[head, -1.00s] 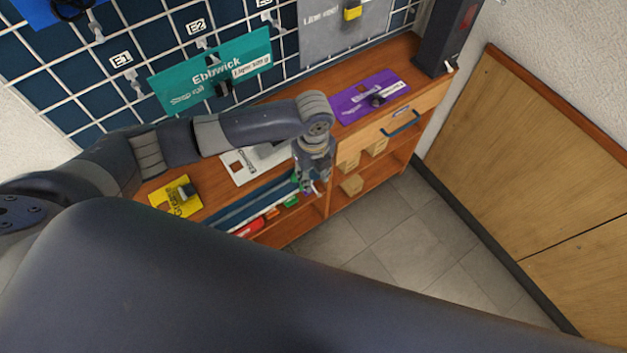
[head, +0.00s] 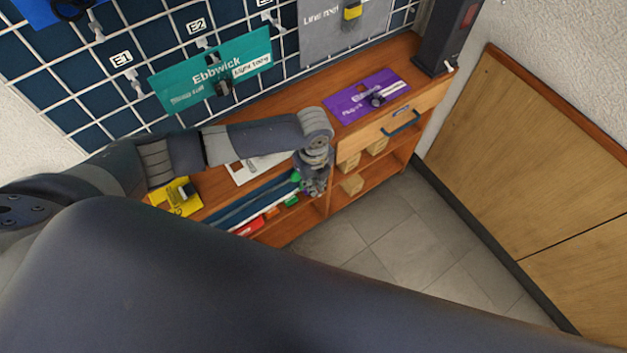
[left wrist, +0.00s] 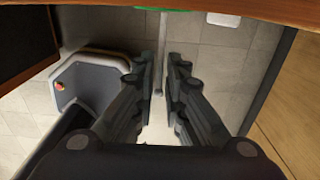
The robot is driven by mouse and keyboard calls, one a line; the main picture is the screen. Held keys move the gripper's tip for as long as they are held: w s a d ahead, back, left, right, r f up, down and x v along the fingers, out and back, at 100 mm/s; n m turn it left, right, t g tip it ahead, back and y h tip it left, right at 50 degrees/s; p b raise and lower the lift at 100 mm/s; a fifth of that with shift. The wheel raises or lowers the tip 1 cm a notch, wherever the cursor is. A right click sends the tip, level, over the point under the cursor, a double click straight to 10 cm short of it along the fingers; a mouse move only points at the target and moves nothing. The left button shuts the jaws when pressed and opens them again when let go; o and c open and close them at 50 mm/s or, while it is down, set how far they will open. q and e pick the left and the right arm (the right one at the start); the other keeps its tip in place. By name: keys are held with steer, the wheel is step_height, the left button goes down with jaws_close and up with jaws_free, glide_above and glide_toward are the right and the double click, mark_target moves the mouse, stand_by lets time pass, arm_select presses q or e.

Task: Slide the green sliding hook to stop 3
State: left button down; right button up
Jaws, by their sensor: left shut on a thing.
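The green sliding hook (head: 296,177) shows as a small green patch at the right end of the blue rail (head: 250,200) along the bench front, mostly hidden by my left gripper (head: 315,190). In the left wrist view a green strip (left wrist: 150,4) lies at the top edge, and a thin pale stem (left wrist: 162,45) runs down from it between the fingers. My left gripper (left wrist: 171,75) is shut on the hook there. The stop numbers cannot be read. My right gripper is not in view.
A purple panel (head: 350,104), a white panel (head: 243,172) and a yellow panel (head: 160,199) lie on the bench top. Red (head: 249,228) and green items sit on the shelf below. A drawer handle (head: 401,124) juts out at right. The floor (head: 400,215) in front is clear.

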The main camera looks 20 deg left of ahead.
arm_select(q)
steer(key=s+a+p, duration=0.9)
steer(key=s+a, duration=0.1)
steer(key=s, duration=0.3)
steer(key=shift+a+p, duration=0.3)
steer(key=shift+s, duration=0.1)
steer(key=c, duration=1.6)
jaws_free()
steer(key=shift+c, duration=0.2)
steer(key=shift+r, duration=0.1)
step_height(320, 180, up, 12)
